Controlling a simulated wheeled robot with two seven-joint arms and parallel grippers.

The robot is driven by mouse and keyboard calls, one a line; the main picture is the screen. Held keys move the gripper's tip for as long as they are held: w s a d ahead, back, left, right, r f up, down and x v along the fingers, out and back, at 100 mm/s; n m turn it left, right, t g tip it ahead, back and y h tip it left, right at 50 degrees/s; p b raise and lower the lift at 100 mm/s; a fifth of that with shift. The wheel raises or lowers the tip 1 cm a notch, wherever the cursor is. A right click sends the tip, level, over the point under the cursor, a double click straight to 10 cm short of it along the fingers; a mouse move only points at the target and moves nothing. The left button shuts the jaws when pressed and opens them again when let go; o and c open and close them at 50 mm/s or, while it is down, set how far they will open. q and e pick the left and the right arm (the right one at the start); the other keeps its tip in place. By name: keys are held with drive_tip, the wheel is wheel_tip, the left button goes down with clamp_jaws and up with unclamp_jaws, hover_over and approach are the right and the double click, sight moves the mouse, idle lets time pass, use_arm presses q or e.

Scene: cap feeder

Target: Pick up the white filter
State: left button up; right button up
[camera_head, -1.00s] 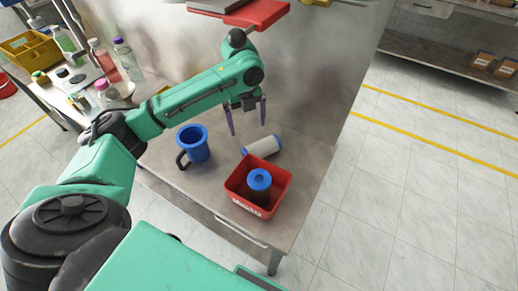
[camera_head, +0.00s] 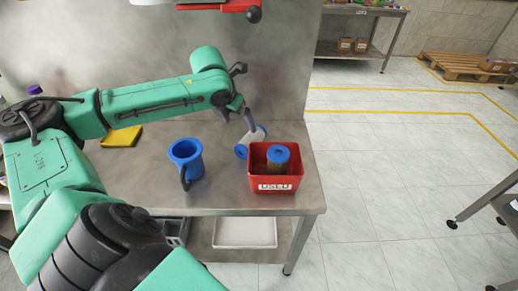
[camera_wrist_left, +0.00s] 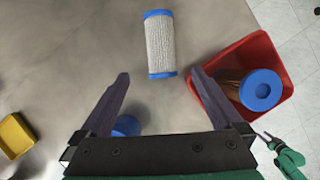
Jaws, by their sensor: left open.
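The white filter (camera_head: 259,134), a pale ribbed cylinder with blue end caps, lies on its side on the metal table, behind and partly hidden by the red bin and my left gripper in the head view. In the left wrist view the filter (camera_wrist_left: 160,46) lies just beyond the fingertips, roughly centred between them. My left gripper (camera_wrist_left: 159,76) is open and empty, its fingers apart. In the head view the left gripper (camera_head: 246,117) hangs close to the filter, and one finger overlaps it.
A red bin (camera_head: 275,184) holding a brown, blue-capped filter (camera_head: 278,155) stands at the table's right edge. A blue mug (camera_head: 187,160) stands left of it. A yellow object (camera_head: 122,137) lies further left. A metal wall rises behind the table.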

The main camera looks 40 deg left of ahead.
sight(250, 136)
use_arm(q)
drive_tip(key=x, duration=0.9)
drive_tip(key=shift+w+r, duration=0.2)
drive_tip(key=shift+w, duration=0.1)
drive_tip(key=shift+f, duration=0.3)
drive_tip(key=x, duration=0.4)
drive_tip(key=shift+w+d+p, duration=0.1)
drive_tip(key=shift+w+p, duration=0.2)
drive_tip(key=shift+w, duration=0.15)
drive_tip(key=shift+w+f, duration=0.15)
drive_tip(key=shift+f, duration=0.2)
drive_tip(key=shift+r, duration=0.1)
use_arm(e)
drive_tip(key=shift+w+r, duration=0.2)
drive_tip(key=shift+w, duration=0.35)
drive_tip(key=shift+w+r, duration=0.2)
drive_tip(key=shift+w, duration=0.3)
drive_tip(key=shift+w+r, duration=0.1)
drive_tip(key=shift+r, duration=0.1)
use_arm(q)
drive_tip(key=shift+f+p, duration=0.25)
drive_tip(key=shift+p, duration=0.15)
drive_tip(key=shift+c, duration=0.3)
use_arm(e)
drive_tip(key=shift+d+r, duration=0.15)
drive_tip(key=shift+d, duration=0.05)
